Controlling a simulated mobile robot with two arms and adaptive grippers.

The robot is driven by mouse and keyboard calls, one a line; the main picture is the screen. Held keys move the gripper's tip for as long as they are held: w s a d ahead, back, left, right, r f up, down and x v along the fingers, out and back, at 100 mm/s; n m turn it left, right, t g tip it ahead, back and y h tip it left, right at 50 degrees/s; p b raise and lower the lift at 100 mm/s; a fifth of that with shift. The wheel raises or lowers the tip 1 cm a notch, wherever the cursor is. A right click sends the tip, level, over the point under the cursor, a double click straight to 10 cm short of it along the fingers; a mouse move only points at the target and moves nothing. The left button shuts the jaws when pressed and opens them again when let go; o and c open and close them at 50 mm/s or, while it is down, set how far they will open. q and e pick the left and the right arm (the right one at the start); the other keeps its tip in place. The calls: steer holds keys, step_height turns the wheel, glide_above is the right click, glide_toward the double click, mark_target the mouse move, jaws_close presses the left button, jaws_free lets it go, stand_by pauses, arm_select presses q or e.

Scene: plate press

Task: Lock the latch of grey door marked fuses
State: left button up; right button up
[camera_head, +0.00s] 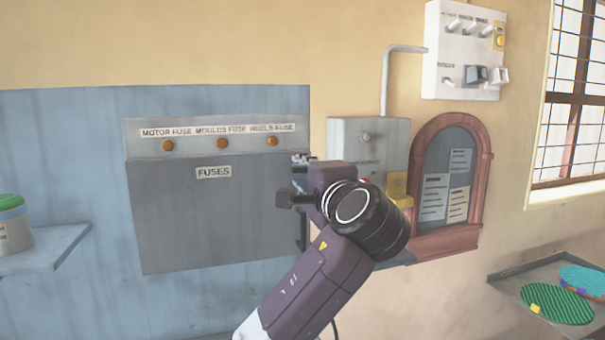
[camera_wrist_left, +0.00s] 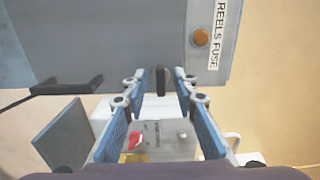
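The grey door (camera_head: 215,220) marked FUSES is on the wall box and looks closed. Its FUSES label (camera_head: 214,172) is near the top. In the left wrist view, a small dark latch (camera_wrist_left: 163,79) is at the door's edge, between my left gripper's fingertips (camera_wrist_left: 163,84). The fingers are open on both sides of it, and I cannot tell whether they touch it. In the head view my left gripper (camera_head: 293,180) is at the door's right edge and hides the latch. My right gripper is not in view.
A black handle (camera_head: 302,231) is on the door's lower right; it also shows in the wrist view (camera_wrist_left: 68,87). Fuse lamps (camera_head: 195,143) line the panel above. A grey box (camera_head: 345,135) and a wooden-framed notice board (camera_head: 481,140) are to the right.

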arm_select(q)
steer(key=v, duration=0.7)
steer(key=shift+s, duration=0.2)
stand_by(1.4)
